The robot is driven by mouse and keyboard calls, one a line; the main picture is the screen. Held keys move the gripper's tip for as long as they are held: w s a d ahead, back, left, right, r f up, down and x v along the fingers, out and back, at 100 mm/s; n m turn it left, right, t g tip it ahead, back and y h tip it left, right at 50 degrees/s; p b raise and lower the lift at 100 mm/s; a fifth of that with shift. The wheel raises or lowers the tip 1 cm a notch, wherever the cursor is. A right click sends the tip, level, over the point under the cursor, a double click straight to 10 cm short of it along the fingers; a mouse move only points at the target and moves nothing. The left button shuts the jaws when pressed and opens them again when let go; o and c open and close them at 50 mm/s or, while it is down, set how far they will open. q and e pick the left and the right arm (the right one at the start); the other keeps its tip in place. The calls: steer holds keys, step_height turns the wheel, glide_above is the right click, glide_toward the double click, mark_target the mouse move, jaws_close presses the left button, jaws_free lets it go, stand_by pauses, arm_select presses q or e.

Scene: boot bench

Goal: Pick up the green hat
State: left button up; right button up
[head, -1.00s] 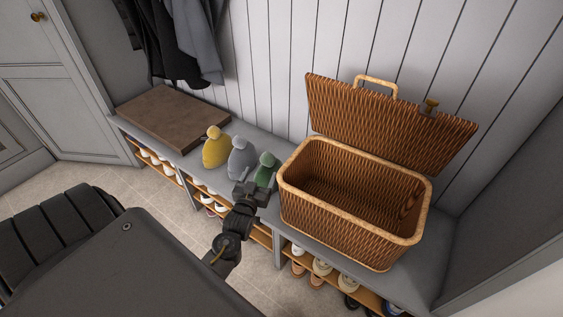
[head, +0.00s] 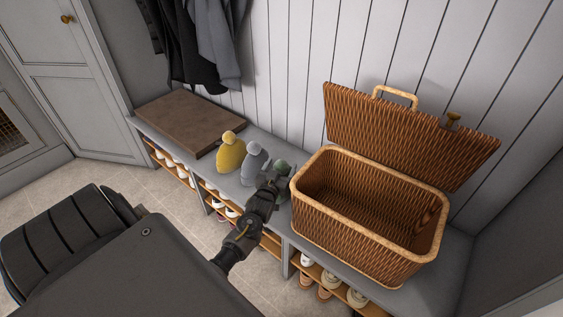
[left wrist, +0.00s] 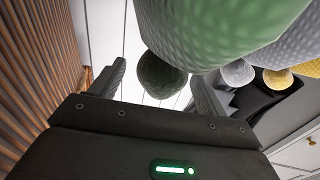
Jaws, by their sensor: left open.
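The green hat (head: 281,166) stands on the bench between the grey hat and the wicker basket, mostly hidden behind my left gripper (head: 279,178) in the head view. In the left wrist view the green hat (left wrist: 215,30) fills the top, and its darker pompom (left wrist: 162,77) sits between the two fingers. My left gripper (left wrist: 160,85) is open, with a finger on each side of the pompom. I cannot tell whether the fingers touch it. My right gripper is not in view.
The open, empty wicker basket (head: 330,232) stands close on the right, its lid (head: 400,130) tipped back. A grey hat (head: 252,165) and a yellow hat (head: 230,155) stand on the left. A brown cushion (head: 195,122) lies further left. Shoes fill the shelves below.

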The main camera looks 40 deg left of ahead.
arm_select(q)
steer(key=x, duration=0.2)
steer(key=shift+w+a+f, duration=0.1)
steer(key=shift+w+a, duration=0.05)
steer(key=shift+w, duration=0.25)
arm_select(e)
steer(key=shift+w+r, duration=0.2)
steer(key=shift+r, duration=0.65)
arm_select(q)
steer(key=shift+c, duration=0.5)
steer(key=shift+c, duration=1.2)
steer(key=c, duration=1)
steer(key=shift+c, duration=0.2)
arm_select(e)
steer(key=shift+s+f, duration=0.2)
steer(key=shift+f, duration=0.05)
